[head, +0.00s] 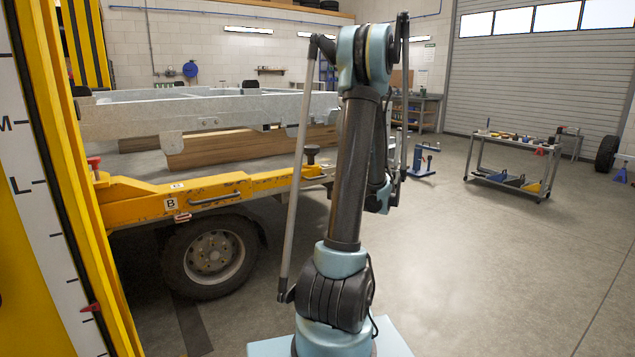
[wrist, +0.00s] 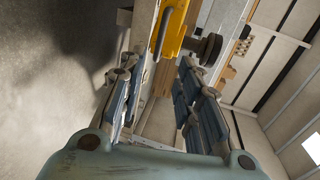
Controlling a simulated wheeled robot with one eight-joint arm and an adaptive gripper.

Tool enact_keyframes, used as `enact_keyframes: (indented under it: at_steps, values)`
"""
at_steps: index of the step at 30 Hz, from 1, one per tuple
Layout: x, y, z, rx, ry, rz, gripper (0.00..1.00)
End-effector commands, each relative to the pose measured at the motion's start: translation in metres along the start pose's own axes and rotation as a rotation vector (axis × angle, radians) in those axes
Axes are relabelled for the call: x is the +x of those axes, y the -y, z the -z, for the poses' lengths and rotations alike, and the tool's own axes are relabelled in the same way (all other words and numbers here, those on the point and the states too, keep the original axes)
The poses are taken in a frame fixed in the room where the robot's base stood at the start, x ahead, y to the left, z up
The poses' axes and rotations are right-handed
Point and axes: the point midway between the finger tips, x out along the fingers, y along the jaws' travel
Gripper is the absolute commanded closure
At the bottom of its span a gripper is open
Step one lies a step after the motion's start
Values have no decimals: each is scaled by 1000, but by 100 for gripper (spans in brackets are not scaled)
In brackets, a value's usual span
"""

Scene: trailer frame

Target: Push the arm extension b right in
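The yellow lift arm marked B (head: 171,203) reaches right from the yellow post, under the grey trailer frame (head: 210,113). Its right end, the arm extension b (head: 275,178), carries a dark round pad (head: 311,154). My arm covers part of the view to the right of the pad. In the wrist view, the yellow extension (wrist: 172,32) and the dark pad (wrist: 208,48) lie beyond the fingertips. My gripper (wrist: 156,70) is open, with its two blue-padded fingers apart and nothing visibly held. Contact with the extension cannot be told. The gripper is not clearly visible in the head view.
A wheel (head: 211,257) stands under the yellow arm. A wooden beam (head: 235,146) lies beneath the trailer frame. A tool cart (head: 509,165) stands at the right, and a blue stand (head: 423,160) is behind my arm.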

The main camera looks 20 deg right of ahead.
Motion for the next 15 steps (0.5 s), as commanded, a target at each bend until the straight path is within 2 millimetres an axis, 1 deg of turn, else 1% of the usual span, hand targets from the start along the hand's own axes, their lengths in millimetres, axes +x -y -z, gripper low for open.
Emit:
enact_keyframes:
  at_steps: [5, 15]
  values:
    - [21, 0, -1, -1, 3, -1, 69]
    - [81, 0, -2, -2, 4, -2, 69]
